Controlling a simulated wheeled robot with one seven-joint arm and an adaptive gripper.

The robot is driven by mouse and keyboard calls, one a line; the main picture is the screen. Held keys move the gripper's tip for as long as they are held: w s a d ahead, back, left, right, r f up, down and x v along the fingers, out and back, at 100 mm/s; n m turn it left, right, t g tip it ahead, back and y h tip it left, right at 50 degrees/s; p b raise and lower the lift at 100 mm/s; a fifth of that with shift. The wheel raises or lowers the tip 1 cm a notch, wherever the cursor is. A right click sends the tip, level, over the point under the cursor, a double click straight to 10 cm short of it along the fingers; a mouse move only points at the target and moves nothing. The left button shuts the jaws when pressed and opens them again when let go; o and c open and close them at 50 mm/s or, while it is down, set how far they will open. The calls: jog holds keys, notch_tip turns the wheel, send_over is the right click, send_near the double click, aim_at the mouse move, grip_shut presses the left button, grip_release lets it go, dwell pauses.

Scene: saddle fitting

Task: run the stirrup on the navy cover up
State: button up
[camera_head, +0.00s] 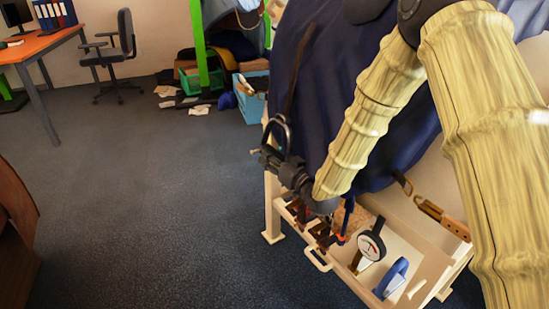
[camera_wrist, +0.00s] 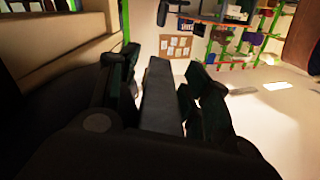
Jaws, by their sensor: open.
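The navy cover (camera_head: 310,95) drapes over the stand in the head view. A dark strap (camera_head: 296,65) runs down its left side to the stirrup (camera_head: 284,131), a dark ring hanging low beside the cover. My gripper (camera_head: 268,154) is at the stirrup's lower part, pointing left. In the wrist view my gripper (camera_wrist: 155,85) has its two dark fingers apart. A dark grey bar (camera_wrist: 160,95) lies between them; it may be part of the stirrup, but I cannot tell. Whether the fingers touch the stirrup is unclear.
A cream tray (camera_head: 320,262) below my gripper holds a dial gauge (camera_head: 371,245), a blue-handled tool (camera_head: 391,278) and other tools. A brown strap (camera_head: 442,217) hangs at the right. A blue crate (camera_head: 250,98) stands behind. The floor at left (camera_head: 150,180) is clear.

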grip_shut()
jog(key=shift+r, duration=0.1)
jog(key=w+d+r+p, duration=0.1)
jog(key=d+r+p, duration=0.1)
jog(key=r+p, duration=0.3)
jog(key=w+d+r+p, duration=0.1)
jog(key=r+p, duration=0.5)
jog(key=r, duration=0.8)
jog(key=shift+w+d, duration=0.35)
jog(key=shift+d, duration=0.1)
grip_release()
jog(key=shift+f, duration=0.1)
